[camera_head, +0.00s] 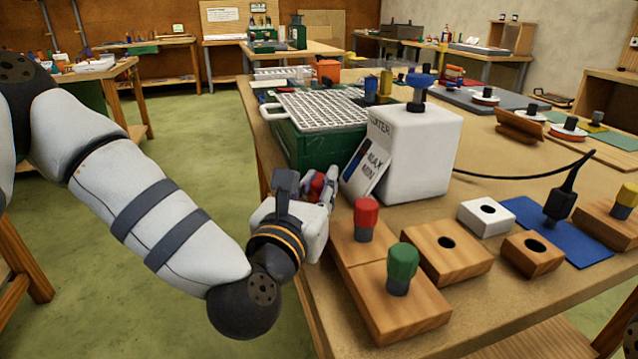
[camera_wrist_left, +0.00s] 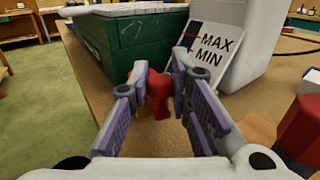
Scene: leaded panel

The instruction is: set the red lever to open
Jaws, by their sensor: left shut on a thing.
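The red lever (camera_wrist_left: 160,92) shows between the fingers of my left gripper (camera_wrist_left: 164,82) in the left wrist view. The fingers are shut on it, beside the green box (camera_wrist_left: 143,40). In the head view my left gripper (camera_head: 325,185) is at the table's left edge, left of the white tank. Only a small bit of red (camera_head: 316,186) shows there behind the fingers. The lever's base and any open or shut marks are hidden, so its setting cannot be told. My right gripper is not in view.
Wooden blocks with a red knob (camera_head: 366,215) and green knob (camera_head: 403,262) stand in front. A black cable (camera_head: 520,177) lies behind.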

